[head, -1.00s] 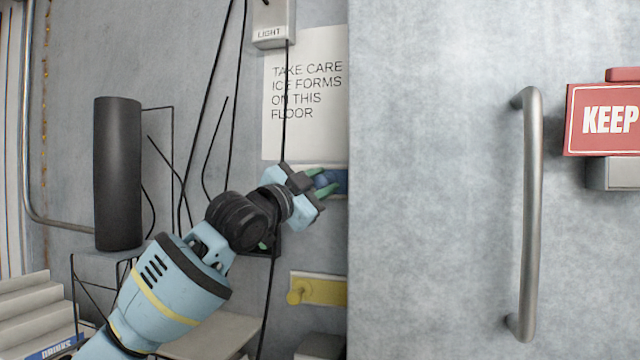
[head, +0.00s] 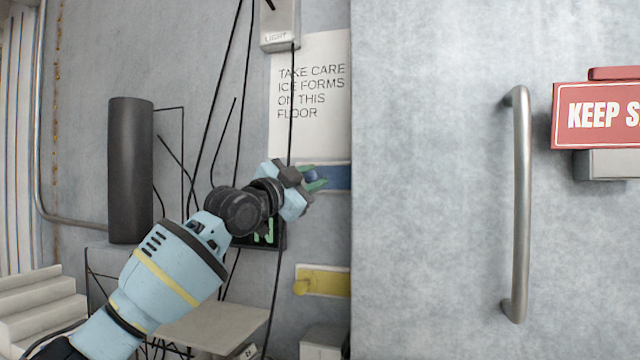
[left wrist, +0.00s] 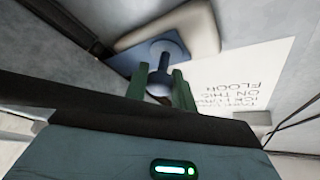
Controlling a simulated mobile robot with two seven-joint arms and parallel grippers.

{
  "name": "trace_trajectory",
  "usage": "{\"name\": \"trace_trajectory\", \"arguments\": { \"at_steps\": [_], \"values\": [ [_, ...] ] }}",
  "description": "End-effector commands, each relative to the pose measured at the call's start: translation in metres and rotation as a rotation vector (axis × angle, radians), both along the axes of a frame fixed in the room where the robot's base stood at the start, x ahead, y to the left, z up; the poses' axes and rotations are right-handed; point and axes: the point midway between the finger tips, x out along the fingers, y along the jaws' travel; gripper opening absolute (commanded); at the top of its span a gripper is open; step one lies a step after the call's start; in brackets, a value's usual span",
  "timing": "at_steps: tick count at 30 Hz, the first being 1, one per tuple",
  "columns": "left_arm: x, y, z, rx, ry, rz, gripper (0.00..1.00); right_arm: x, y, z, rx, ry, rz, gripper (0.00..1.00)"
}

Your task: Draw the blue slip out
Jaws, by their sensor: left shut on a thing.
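The blue slip (head: 339,178) is a flat blue piece with a round blue knob, set on the wall just left of the large grey door's edge. Its right end is hidden behind that edge. My left gripper (head: 314,180) has its green fingers closed around the knob. In the left wrist view, the blue knob's broad disc (left wrist: 164,50) shows beyond the fingers, and its stem runs down between the green fingertips (left wrist: 160,82). I cannot tell how far the slip stands out from the wall. My right gripper is not in view.
The grey door (head: 430,200) with its upright metal handle (head: 521,205) stands close on the right. A yellow plate with a knob (head: 325,281) is below. A paper notice (head: 310,95) and hanging black cables are above. A dark cylinder (head: 130,170) stands left.

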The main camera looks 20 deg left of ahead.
Motion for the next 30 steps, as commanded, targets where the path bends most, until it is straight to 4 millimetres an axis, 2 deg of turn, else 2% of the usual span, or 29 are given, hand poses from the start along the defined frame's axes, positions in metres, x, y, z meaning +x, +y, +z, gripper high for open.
{"name": "trace_trajectory", "arguments": {
  "at_steps": [1,4,15,16,20,21,30],
  "values": [
    [0.004,0.011,-0.005,-0.002,0.008,0.007,0.0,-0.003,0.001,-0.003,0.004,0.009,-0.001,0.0],
    [0.002,0.018,-0.003,0.0,0.005,0.004,0.0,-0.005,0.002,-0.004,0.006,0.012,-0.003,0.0],
    [0.001,0.02,-0.001,0.001,0.001,0.0,0.0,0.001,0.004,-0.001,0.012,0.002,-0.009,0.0],
    [0.001,0.02,0.0,0.0,0.001,-0.001,0.29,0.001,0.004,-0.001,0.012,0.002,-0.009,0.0],
    [0.001,0.02,0.0,0.0,0.001,-0.001,0.46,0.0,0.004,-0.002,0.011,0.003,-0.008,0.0],
    [0.001,0.019,0.0,0.0,0.001,-0.001,0.48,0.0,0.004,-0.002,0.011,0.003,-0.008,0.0],
    [-0.001,0.02,0.0,0.0,-0.001,-0.001,0.48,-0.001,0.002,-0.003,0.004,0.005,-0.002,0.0]
  ]
}}
